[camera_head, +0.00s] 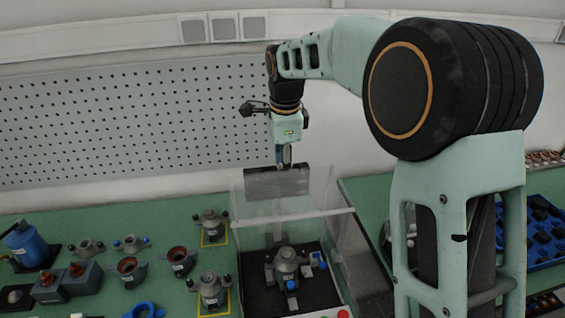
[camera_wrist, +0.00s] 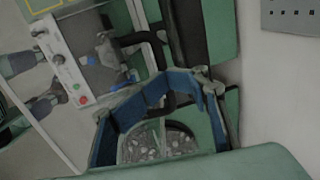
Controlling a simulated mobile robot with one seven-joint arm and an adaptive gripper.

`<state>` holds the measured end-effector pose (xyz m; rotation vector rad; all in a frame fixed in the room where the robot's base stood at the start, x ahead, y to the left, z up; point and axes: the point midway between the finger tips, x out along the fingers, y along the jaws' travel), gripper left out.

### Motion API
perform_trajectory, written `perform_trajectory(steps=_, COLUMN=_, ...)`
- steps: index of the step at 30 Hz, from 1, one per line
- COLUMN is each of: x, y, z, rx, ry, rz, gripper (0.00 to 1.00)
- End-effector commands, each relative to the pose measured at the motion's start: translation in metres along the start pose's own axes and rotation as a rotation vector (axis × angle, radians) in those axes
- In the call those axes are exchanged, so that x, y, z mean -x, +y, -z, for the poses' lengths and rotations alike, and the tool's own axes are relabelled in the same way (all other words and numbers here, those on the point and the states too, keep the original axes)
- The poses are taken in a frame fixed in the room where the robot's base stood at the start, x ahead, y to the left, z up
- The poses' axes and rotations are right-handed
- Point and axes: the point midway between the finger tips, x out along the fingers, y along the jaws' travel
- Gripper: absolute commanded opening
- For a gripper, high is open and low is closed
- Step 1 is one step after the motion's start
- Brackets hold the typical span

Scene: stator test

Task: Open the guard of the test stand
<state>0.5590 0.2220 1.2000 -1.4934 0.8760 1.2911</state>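The test stand's clear guard (camera_head: 235,235) forms a see-through box, with a pale bar (camera_head: 296,217) along its upper front. A stator-like part (camera_head: 287,262) stands inside on a dark base. My gripper (camera_head: 285,155) points down at the back of the guard, near a dark panel (camera_head: 277,184); I cannot tell if it touches. In the wrist view, my gripper's blue-padded fingers (camera_wrist: 167,84) form an arch. A black bent bar (camera_wrist: 160,50) passes close to them. Whether the fingers are open or shut on it is unclear. The stand's button panel (camera_wrist: 62,62) shows at upper left.
A pegboard wall (camera_head: 130,120) rises behind the green bench (camera_head: 130,210). Several motor parts and a blue motor (camera_head: 27,243) lie left of the stand. A blue tray (camera_head: 540,225) of dark parts is at right. My arm fills the right foreground.

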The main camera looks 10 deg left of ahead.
Motion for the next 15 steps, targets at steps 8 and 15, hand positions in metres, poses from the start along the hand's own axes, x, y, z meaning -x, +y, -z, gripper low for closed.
perform_trajectory(steps=8, x=-0.002, y=-0.007, z=0.001, rx=0.0, ry=0.001, rz=-0.009, gripper=0.26)
perform_trajectory(steps=15, x=0.003, y=-0.025, z=0.0, rx=0.0, ry=0.001, rz=-0.007, gripper=0.26)
